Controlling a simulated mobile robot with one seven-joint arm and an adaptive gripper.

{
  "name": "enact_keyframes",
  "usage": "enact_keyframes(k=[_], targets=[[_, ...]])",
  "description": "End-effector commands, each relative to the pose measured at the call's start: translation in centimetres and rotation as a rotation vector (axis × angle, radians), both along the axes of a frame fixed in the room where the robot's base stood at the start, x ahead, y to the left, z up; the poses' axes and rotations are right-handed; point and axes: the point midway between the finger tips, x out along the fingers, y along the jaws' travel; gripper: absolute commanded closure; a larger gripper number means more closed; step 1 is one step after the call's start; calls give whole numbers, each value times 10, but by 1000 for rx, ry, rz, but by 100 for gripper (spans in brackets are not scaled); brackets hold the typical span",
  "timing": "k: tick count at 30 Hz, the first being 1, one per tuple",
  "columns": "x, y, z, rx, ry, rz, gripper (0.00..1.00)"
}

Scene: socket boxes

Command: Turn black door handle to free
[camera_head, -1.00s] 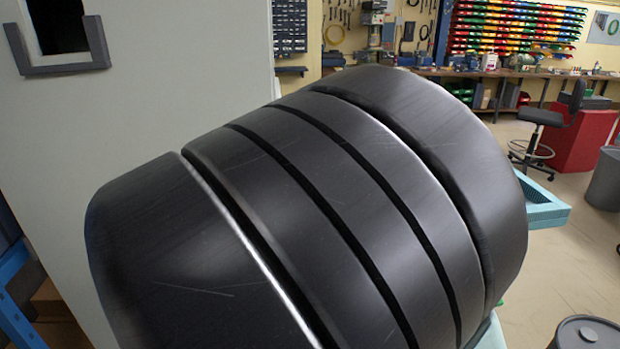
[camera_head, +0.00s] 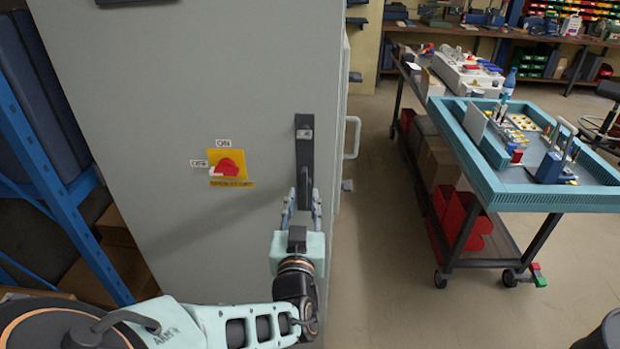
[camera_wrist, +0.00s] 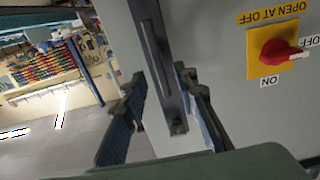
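The black door handle (camera_head: 304,150) is a long upright bar on the grey cabinet door, near its right edge. My gripper (camera_head: 303,208) is at the lower part of the handle, fingers pointing up along the door. In the wrist view the handle (camera_wrist: 157,58) runs between the two spread fingers of my gripper (camera_wrist: 166,95). The fingers stand on either side of the bar and look open; I cannot tell whether either one touches it.
A red rotary switch on a yellow plate (camera_head: 230,168) is left of the handle. A pale grab handle (camera_head: 352,138) sticks out at the cabinet's right side. A blue rack (camera_head: 62,205) stands at left. A cart with a teal tray (camera_head: 545,200) stands at right, with clear floor between.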

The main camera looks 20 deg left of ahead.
Motion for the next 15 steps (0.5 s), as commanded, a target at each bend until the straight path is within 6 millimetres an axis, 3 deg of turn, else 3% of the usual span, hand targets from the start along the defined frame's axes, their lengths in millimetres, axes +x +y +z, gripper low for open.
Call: enact_keyframes(k=[6,15], targets=[[37,8,1,-2,-1,-2,73],[53,12,0,0,2,-1,73]])
